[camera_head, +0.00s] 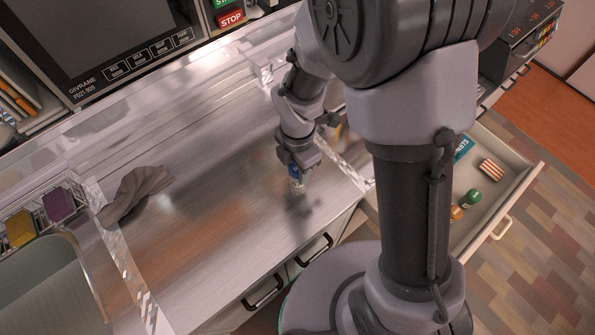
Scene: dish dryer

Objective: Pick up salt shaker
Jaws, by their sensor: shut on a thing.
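My gripper (295,168) is above the right part of the metal counter and points down. It is shut on a small shaker (297,183) with a blue upper part and a pale lower part, which I take to be the salt shaker. The fingers hide part of the shaker. A dark reflection or shadow shows on the counter below it. I cannot tell for sure whether the shaker touches the counter.
A crumpled grey cloth (137,192) lies on the counter at left, near a sink (52,285) and a rack with sponges (60,204). An open drawer (487,235) with several small items is at right. The counter's middle is clear.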

